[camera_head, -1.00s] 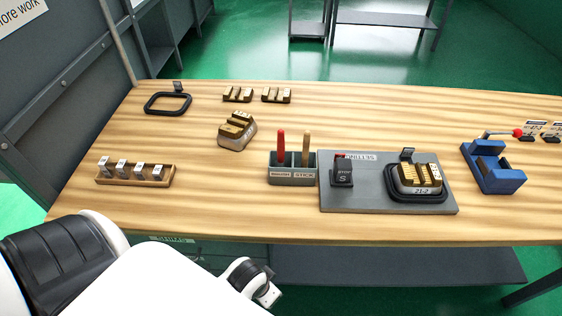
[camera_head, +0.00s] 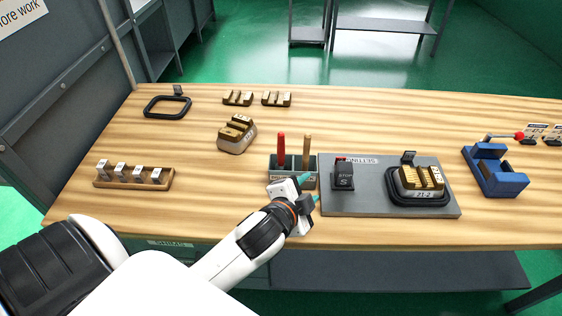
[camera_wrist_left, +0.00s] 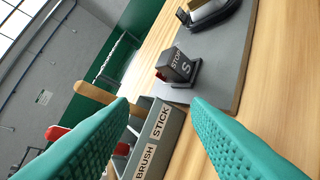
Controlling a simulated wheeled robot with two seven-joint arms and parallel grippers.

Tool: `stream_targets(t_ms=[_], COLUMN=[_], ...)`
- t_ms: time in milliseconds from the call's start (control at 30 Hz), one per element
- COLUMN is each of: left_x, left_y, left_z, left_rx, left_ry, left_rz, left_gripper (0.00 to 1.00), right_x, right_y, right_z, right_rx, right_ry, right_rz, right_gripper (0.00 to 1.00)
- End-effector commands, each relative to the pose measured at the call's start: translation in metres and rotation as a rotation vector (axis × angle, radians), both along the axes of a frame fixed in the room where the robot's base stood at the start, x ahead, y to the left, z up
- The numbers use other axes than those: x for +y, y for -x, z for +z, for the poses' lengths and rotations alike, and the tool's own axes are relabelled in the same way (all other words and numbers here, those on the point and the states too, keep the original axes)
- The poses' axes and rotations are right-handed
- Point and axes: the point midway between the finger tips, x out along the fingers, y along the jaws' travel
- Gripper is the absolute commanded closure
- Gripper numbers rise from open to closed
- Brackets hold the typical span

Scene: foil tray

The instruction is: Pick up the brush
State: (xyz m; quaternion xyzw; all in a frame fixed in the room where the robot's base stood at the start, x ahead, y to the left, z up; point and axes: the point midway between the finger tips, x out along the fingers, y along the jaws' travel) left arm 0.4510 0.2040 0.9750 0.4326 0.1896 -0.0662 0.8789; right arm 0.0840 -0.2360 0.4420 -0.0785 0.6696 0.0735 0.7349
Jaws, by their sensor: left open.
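The brush (camera_head: 281,149) shows as a red handle standing upright in the left compartment of a grey holder (camera_head: 307,165); its lower end is hidden in the holder. In the left wrist view the red handle (camera_wrist_left: 56,132) is partly behind the left finger. A tan wooden stick (camera_head: 306,148) stands in the compartment marked STICK. My left gripper (camera_head: 309,188) is open and empty, with teal fingers just in front of the holder. In the wrist view the holder's labelled face (camera_wrist_left: 153,140) lies between the fingers. My right gripper is not in view.
A grey board (camera_head: 365,205) right of the holder carries a black stop block (camera_head: 343,174) and a black frame with a brass-topped block (camera_head: 420,180). A wooden rack (camera_head: 133,177) is at left, a blue fixture (camera_head: 494,170) at right. The table between rack and holder is clear.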

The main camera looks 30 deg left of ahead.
Motion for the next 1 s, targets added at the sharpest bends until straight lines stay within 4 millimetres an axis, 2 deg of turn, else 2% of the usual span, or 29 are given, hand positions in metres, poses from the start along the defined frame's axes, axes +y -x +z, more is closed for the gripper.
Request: stream_targets(t_ms=[33, 133, 200, 300, 367, 433, 500, 600, 633, 667, 767, 867, 900, 1000], left_x=[-0.007, -0.031, -0.057, -0.099, -0.124, -0.149, -0.167, -0.174, -0.171, -0.165, -0.127, -0.063, -0.034, 0.032], left_y=[-0.023, -0.057, -0.07, -0.071, -0.065, -0.055, -0.047, -0.042, -0.042, -0.044, -0.057, -0.073, -0.079, -0.086], left_z=[0.028, 0.092, 0.136, 0.185, 0.201, 0.208, 0.203, 0.178, 0.169, 0.159, 0.128, 0.111, 0.11, 0.118], left_rx=[-0.131, -0.438, -0.672, -1.001, -1.193, -1.413, -1.628, -1.927, 1.927, 1.833, 1.548, 1.314, 1.238, 1.107], left_ry=[-0.116, -0.419, -0.673, -1.058, -1.296, -1.577, -1.858, -2.242, 2.246, 2.139, 1.772, 1.415, 1.287, 1.017], left_rz=[-0.069, -0.22, -0.326, -0.454, -0.523, -0.6, -0.677, -0.807, 0.818, 0.794, 0.752, 0.767, 0.787, 0.853], left_gripper=[0.56, 0.56, 0.56, 0.56, 0.56, 0.56, 0.56, 0.56, 0.56, 0.56, 0.56, 0.56, 0.56, 0.56], right_x=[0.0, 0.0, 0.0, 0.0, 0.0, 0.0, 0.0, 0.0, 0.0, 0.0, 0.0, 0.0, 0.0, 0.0], right_y=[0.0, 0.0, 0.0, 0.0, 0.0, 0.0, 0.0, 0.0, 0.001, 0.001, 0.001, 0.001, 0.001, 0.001], right_z=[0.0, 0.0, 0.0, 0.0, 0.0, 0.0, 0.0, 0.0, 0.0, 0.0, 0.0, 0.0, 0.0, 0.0], right_rx=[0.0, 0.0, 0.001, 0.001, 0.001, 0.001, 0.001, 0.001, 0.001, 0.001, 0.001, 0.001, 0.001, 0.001], right_ry=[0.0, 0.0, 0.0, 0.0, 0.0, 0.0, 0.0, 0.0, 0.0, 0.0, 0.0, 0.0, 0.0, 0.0], right_rz=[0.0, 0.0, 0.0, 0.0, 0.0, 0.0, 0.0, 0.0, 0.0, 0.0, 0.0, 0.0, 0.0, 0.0], right_gripper=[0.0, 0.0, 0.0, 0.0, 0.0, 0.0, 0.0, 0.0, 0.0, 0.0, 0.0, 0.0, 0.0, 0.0])
